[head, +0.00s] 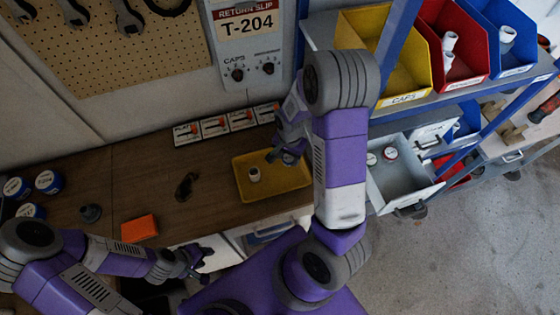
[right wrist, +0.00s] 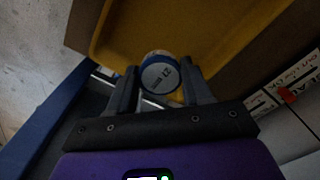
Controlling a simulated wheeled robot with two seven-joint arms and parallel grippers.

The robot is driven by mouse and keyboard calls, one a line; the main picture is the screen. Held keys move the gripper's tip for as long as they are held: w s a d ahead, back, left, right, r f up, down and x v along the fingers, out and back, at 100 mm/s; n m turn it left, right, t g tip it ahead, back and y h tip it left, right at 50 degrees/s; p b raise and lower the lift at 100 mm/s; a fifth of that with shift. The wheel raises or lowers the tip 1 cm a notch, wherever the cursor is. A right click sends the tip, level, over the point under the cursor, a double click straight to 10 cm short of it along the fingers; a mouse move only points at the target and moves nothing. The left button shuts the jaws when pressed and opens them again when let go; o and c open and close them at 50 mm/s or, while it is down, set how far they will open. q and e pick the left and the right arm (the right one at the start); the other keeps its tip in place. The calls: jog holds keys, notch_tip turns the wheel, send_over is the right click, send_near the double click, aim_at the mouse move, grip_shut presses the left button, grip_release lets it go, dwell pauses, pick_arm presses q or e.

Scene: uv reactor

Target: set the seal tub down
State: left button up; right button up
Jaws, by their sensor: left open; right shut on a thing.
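My right gripper (right wrist: 160,80) is shut on the seal tub (right wrist: 160,74), a small round tub with a blue rim and a pale printed top. The right wrist view shows it between the two fingers, with the yellow tray (right wrist: 215,30) beyond it. In the head view my right gripper (head: 284,156) is over the right back part of the yellow tray (head: 243,193); the tub is mostly hidden there. I cannot tell whether the tub touches the tray. My left gripper (head: 197,264) is open and empty by the bench's front edge.
A small white cylinder (head: 254,174) stands in the tray. Several blue-lidded tubs (head: 48,181) are at the bench's left, with an orange block (head: 139,229) and a dark item (head: 186,186) nearer. An open drawer (head: 400,184) and a bin rack stand right of my arm.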

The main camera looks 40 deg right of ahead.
aim_at(288, 169)
jog(key=shift+s+f, duration=0.15)
jog(key=shift+f, duration=0.65)
jog(key=shift+w+f, duration=0.2)
jog(key=shift+f, duration=2)
jog(key=shift+f+b, duration=0.15)
jog(key=shift+b, duration=0.15)
jog(key=o, duration=1)
